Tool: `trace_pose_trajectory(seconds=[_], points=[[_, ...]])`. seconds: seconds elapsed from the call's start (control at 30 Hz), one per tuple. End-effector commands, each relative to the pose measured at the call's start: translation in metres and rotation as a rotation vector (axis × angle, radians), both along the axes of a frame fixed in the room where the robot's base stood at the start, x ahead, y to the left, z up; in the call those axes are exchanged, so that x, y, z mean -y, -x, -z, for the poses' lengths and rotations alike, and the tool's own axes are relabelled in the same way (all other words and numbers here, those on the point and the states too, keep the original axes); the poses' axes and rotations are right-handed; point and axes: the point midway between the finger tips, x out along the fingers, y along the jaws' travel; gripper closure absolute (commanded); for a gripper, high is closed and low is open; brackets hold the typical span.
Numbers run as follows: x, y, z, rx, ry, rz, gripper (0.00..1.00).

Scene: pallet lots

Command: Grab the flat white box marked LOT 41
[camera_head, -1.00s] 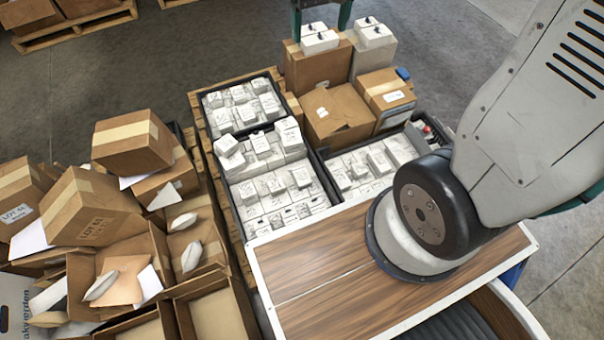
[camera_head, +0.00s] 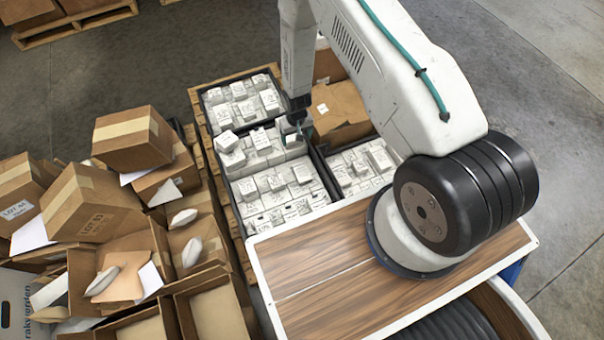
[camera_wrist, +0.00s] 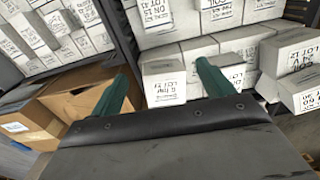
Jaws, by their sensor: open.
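Many white boxes with black lettering fill the black trays; several read LOT, but I cannot tell for sure which one is LOT 41. My gripper (camera_head: 303,128) is open, at the right end of the raised white boxes (camera_head: 262,142) in the middle tray. In the wrist view its two green fingers (camera_wrist: 163,73) stand apart, with a white lettered box (camera_wrist: 164,88) showing between and beyond them. Another white box (camera_wrist: 226,79) shows just right of the right finger. I cannot tell whether either finger touches a box. My wrist hides the lower part of that view.
Brown cartons (camera_head: 338,108) stand right of the trays, close to my gripper. A heap of cartons (camera_head: 95,205) and open boxes lies at left. A wood-topped surface (camera_head: 320,262) is in front. Bare floor (camera_head: 130,75) is behind.

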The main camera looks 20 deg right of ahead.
Motion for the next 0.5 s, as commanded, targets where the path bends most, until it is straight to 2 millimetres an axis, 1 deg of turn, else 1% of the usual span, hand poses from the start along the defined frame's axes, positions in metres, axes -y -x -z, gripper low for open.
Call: trace_pose_trajectory(seconds=[0.03,0.1,0.2,0.3,0.5], points=[[0.0,0.013,0.027,-0.011,0.001,0.0,0.2],[0.0,0.025,0.053,-0.012,0.001,0.001,0.2],[0.0,0.038,0.079,-0.012,0.001,0.003,0.2],[0.0,0.046,0.094,-0.013,0.001,0.003,0.2],[0.0,0.049,0.117,-0.012,0.001,0.004,0.2]])
